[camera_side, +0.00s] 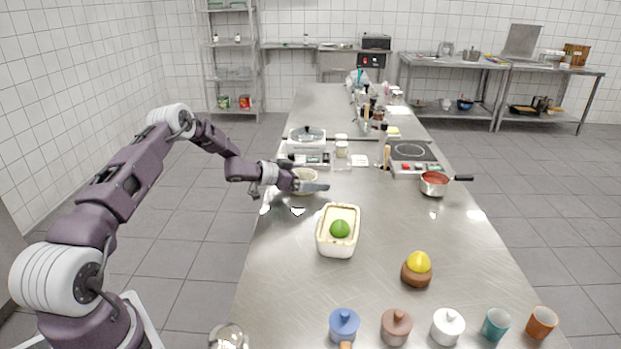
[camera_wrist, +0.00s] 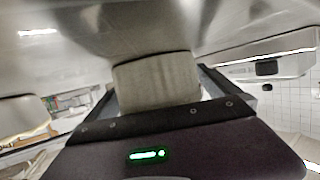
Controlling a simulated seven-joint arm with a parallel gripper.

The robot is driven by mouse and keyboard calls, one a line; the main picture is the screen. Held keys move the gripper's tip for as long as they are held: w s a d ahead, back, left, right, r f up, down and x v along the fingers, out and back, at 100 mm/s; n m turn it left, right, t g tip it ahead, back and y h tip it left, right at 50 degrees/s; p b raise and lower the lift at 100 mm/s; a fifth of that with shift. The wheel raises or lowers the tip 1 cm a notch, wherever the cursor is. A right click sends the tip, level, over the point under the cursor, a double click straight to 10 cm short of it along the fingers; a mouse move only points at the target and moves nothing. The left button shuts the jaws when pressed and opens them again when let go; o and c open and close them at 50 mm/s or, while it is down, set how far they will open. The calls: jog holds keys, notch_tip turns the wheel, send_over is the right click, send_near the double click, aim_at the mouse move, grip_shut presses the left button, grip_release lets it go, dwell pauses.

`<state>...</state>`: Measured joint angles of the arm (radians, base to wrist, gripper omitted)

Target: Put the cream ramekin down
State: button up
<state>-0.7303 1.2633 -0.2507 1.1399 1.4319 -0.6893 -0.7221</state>
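The cream ramekin (camera_side: 304,174) is at the left edge of the steel counter in the side view, partly covered by my gripper (camera_side: 303,178). In the wrist view the ramekin (camera_wrist: 157,82) shows as a pale ribbed wall between my two fingers. My gripper (camera_wrist: 160,95) reaches in sideways from the left and is shut around the ramekin, one finger on either side. The ramekin looks upright and close to the counter top. Whether its base touches the steel is hidden.
A cream tub (camera_side: 338,246) with a green lime stands nearer on the counter (camera_side: 390,215). A red-filled saucepan (camera_side: 434,186) is at right. Lidded jars and cups line the front. The counter's middle is clear.

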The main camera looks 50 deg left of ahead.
jog(key=shift+r, duration=0.1)
jog(key=v, duration=1.1)
jog(key=shift+s+r, duration=0.25)
jog(key=shift+s, duration=0.1)
jog(key=w+d+r+g+y, duration=0.15)
jog(key=d+r+y, duration=0.25)
jog(key=r, duration=0.7)
jog(key=s+d+r+n+g+y, duration=0.2)
jog(key=s+d+r+y, duration=0.1)
jog(key=s+d+r, duration=0.5)
jog(key=s+d+g+h, duration=0.1)
jog(key=s+d, duration=0.4)
jog(key=s, duration=0.5)
jog(key=s+d+g+h, duration=0.1)
jog(key=s+d+g, duration=0.1)
jog(key=s+d, duration=0.4)
jog(key=s+d+g+h, duration=0.1)
jog(key=s+d, duration=0.4)
jog(key=s, duration=0.9)
jog(key=shift+d+f+n+h, duration=0.25)
jog(key=shift+f+n+h, duration=0.05)
jog(key=shift+f+n, duration=0.1)
jog(key=shift+g, duration=0.25)
